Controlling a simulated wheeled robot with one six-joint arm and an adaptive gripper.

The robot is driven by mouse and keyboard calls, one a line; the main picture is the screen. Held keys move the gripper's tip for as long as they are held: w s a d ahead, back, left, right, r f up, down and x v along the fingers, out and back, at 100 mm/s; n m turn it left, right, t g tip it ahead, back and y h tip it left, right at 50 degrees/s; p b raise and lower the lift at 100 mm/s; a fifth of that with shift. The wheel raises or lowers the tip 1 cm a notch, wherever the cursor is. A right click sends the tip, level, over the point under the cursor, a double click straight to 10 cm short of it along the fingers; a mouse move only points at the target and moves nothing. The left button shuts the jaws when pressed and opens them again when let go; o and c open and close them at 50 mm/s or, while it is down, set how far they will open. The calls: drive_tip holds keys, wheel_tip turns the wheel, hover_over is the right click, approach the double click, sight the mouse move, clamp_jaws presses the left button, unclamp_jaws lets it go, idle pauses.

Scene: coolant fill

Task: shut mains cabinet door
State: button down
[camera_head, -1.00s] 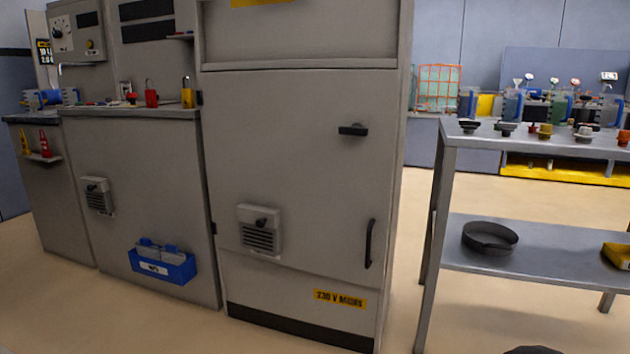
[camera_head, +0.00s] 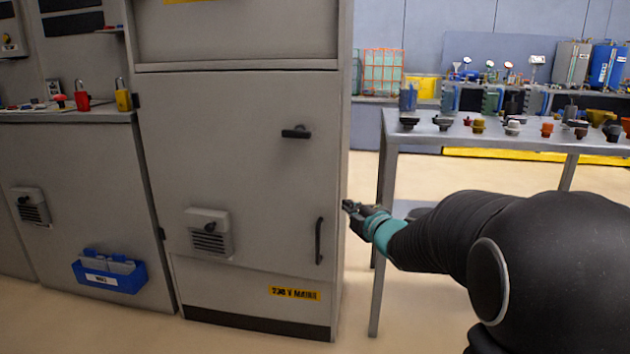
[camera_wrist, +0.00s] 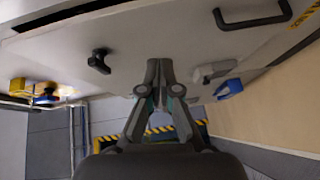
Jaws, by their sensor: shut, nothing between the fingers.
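The mains cabinet door (camera_head: 262,165) is a large grey panel above a yellow "230 V MAINS" label (camera_head: 294,293). It looks flush with the cabinet front in the head view. It has a black latch handle (camera_head: 296,132), a black vertical pull handle (camera_head: 319,241) and a vented box (camera_head: 208,233). My gripper (camera_head: 350,207) is just right of the cabinet's right edge, its fingers together and empty. In the wrist view my gripper (camera_wrist: 160,68) points at the grey door, with the latch handle (camera_wrist: 99,61) to its left and the pull handle (camera_wrist: 252,18) at upper right.
A metal table (camera_head: 450,133) with several coloured caps stands right of the cabinet, behind my arm. A blue bin (camera_head: 110,273) hangs on the left cabinet. Red (camera_head: 82,96) and yellow (camera_head: 123,96) padlocks stand on the left ledge. The floor before the cabinets is clear.

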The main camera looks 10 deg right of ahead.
drive_tip(key=w+a+n+y, duration=0.1)
drive_tip(key=w+n+y, duration=0.1)
drive_tip(key=n+y, duration=0.1)
drive_tip(key=p, duration=0.2)
approach(318, 181)
drive_tip(key=w+a, duration=0.2)
drive_tip(key=a, duration=0.2)
drive_tip(key=shift+w+d+f, duration=0.1)
drive_tip(key=shift+w+d, duration=0.15)
drive_tip(key=shift+w, duration=0.3)
drive_tip(key=shift+w+d, duration=0.25)
drive_tip(key=shift+w, duration=0.35)
drive_tip(key=shift+w+d, duration=0.3)
drive_tip(key=shift+w, duration=0.35)
